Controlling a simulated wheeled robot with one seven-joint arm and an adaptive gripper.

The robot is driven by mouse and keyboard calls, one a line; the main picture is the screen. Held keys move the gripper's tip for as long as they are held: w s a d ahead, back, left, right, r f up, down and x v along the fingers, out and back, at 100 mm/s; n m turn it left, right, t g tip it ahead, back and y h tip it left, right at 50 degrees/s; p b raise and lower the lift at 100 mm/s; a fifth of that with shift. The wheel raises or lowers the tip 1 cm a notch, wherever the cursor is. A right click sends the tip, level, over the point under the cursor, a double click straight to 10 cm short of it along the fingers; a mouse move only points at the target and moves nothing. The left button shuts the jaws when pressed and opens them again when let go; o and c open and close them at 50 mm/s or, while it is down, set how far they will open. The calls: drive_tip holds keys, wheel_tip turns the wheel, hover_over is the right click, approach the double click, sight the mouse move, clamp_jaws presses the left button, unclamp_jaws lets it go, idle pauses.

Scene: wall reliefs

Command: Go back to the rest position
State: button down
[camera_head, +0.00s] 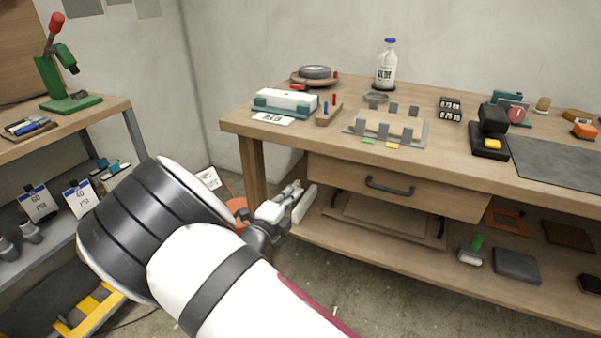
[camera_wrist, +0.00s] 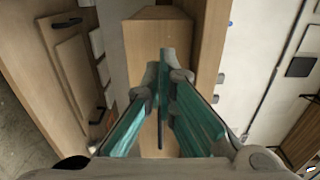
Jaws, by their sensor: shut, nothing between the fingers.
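My gripper (camera_head: 292,195) hangs in front of the left end of the wooden workbench (camera_head: 470,175), below the level of its top. It is near the bench's left leg (camera_head: 252,170) and to the left of the drawer (camera_head: 395,187). In the wrist view, my gripper (camera_wrist: 164,62) shows its teal fingers drawn together at the tips. Nothing is held between them. A light wooden surface lies behind the fingertips; I cannot tell whether they touch it.
The bench top carries a bottle (camera_head: 386,66), a white-and-teal device (camera_head: 286,101) and a slotted fixture (camera_head: 386,128). The lower shelf (camera_head: 370,252) holds flat boards and small items. A second bench with a green press (camera_head: 65,85) stands left. Concrete floor shows between the benches.

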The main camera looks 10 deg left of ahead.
drive_tip(key=s+d+r+m+g+h, duration=0.3)
drive_tip(key=d+r+m+g, duration=0.25)
drive_tip(key=d+m, duration=0.45)
drive_tip(key=s+d+r+m+g+h, duration=0.35)
drive_tip(key=d+r+m, duration=0.35)
drive_tip(key=d, duration=0.5)
drive_tip(key=s+d+r+m+g+y, duration=0.1)
drive_tip(key=s+d+r+m+g, duration=0.15)
drive_tip(key=s+d+m, duration=0.4)
drive_tip(key=s+d+r+m+g+y, duration=0.2)
drive_tip(key=s+d+m+g, duration=0.25)
drive_tip(key=s+m, duration=0.3)
drive_tip(key=s+d+r+m+g+y, duration=0.2)
drive_tip(key=s+m+y, duration=0.2)
drive_tip(key=s+m, duration=0.65)
drive_tip(key=s+a+m+t+y, duration=0.1)
drive_tip(key=s+a+m+y, duration=0.25)
drive_tip(key=s, duration=0.35)
drive_tip(key=s+a+m+t+y, duration=0.1)
drive_tip(key=s+a+m+y, duration=0.15)
drive_tip(key=s+m, duration=0.4)
wheel_tip(320, 180, up, 21)
drive_tip(key=s+n+t+p, duration=0.1)
drive_tip(key=t+p, duration=0.2)
drive_tip(key=p, duration=1.5)
drive_tip(key=shift+a+f+h+p, duration=0.2)
drive_tip(key=shift+a+h+p, duration=0.15)
drive_tip(key=shift+a+p, duration=0.05)
drive_tip(key=shift+n, duration=0.25)
